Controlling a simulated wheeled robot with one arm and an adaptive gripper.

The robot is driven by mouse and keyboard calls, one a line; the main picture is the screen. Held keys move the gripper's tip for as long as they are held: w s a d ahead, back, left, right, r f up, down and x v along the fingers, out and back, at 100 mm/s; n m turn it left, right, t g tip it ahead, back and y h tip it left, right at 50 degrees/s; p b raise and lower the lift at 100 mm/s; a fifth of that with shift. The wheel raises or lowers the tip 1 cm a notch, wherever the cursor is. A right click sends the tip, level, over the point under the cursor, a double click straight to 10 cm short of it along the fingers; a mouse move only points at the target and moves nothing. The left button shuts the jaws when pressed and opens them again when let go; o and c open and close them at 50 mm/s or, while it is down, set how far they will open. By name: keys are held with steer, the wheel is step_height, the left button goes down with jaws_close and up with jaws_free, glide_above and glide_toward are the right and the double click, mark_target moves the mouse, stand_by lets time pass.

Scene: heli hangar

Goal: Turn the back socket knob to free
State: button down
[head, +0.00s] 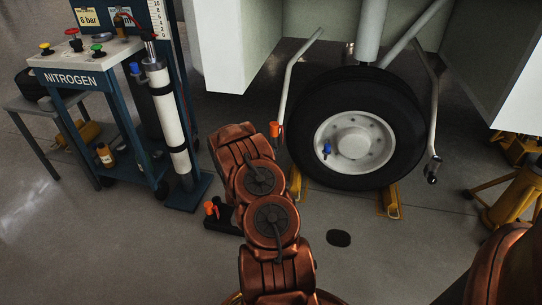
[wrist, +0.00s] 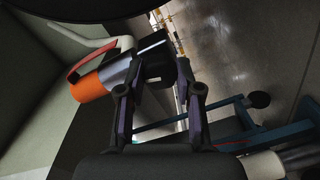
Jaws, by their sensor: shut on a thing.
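The back socket knob (wrist: 94,86) is an orange cylinder with a grey collar in the wrist view. A red-orange strip runs beside it, next to a pale bent tube. In the head view, the orange knob (head: 275,129) shows at the lower end of a white strut left of the wheel, just right of my arm's upper end. My fingers are hidden behind the arm there. The knob's turn position cannot be told.
A black tyre (head: 402,113) with a blue-capped hub stands between yellow chocks (head: 392,203). A second strut (head: 435,120) hangs right of it. A nitrogen cart (head: 75,78) stands left. A black block with an orange knob (head: 211,208) lies on the floor. The front floor is mostly clear.

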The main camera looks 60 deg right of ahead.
steer(key=shift+n, duration=1.2)
steer(key=c, duration=0.8)
jaws_free()
steer(key=shift+o, duration=0.2)
steer(key=v, duration=1.2)
